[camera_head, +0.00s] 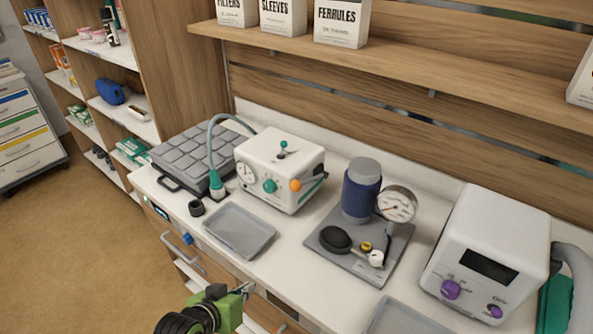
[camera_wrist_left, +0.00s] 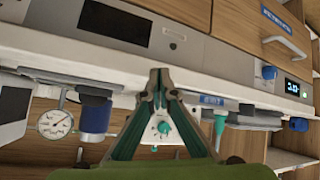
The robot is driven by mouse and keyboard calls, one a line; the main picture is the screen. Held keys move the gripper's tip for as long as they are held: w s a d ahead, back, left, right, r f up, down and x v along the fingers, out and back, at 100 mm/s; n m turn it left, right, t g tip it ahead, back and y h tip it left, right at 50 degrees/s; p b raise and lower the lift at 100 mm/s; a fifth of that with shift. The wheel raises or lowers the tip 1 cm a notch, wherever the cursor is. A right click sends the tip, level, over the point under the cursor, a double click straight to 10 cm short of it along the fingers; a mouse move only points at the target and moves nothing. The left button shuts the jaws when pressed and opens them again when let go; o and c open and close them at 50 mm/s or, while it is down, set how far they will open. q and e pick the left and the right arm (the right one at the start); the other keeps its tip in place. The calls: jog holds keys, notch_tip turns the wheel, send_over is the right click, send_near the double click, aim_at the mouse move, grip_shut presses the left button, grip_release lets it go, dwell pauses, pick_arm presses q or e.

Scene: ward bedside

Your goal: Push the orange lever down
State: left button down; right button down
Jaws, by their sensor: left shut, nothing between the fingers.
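The orange lever end (camera_head: 295,185) is a small orange knob at the front right corner of a white device (camera_head: 262,155). A dark arm runs from it back along the device's right side. The device also has a teal knob, a dial gauge and a small green-tipped toggle on top. My left gripper (camera_head: 246,289) is at the bottom of the head view, in front of the counter's front edge, shut and empty, apart from the lever. In the left wrist view the gripper's fingertips (camera_wrist_left: 160,76) meet, and the white device (camera_wrist_left: 158,133) appears inverted between the fingers, partly hidden by them.
A grey tray (camera_head: 240,231) lies in front of the device. A blue cylinder and pressure gauge stand on a grey plate (camera_head: 372,264) to the right. A white machine (camera_head: 487,250) is further right. A hose (camera_head: 212,145) and grey keypad-like block (camera_head: 190,155) are left.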

pick_arm(q)
jog(key=w+d+r+t, duration=0.1)
jog(key=w+r, duration=0.1)
jog(key=w+r+t+h, duration=0.1)
jog(key=w+r, duration=0.1)
jog(key=r, duration=0.1)
jog(key=w+d+r, duration=0.1)
jog(key=w+r, duration=0.2)
jog(key=shift+w+d+t+h, duration=0.1)
jog(key=shift+d+t+h, duration=0.2)
jog(key=shift+t, duration=0.1)
jog(key=w+d+r+n+t+h, duration=0.1)
jog(key=w+r, duration=0.5)
jog(key=r, duration=0.8)
jog(key=d+t+h, duration=0.1)
jog(key=t, duration=0.1)
jog(key=shift+w+t+h, duration=0.2)
jog(key=shift+t+h, duration=0.1)
jog(key=shift+t, duration=0.1)
pick_arm(e)
jog(key=shift+s+a+r, duration=0.25)
jog(key=shift+a+r, duration=0.05)
jog(key=shift+a, duration=0.05)
pick_arm(q)
jog(key=shift+w+p, duration=0.1)
jog(key=shift+p, duration=0.2)
pick_arm(e)
jog(key=shift+d, duration=0.1)
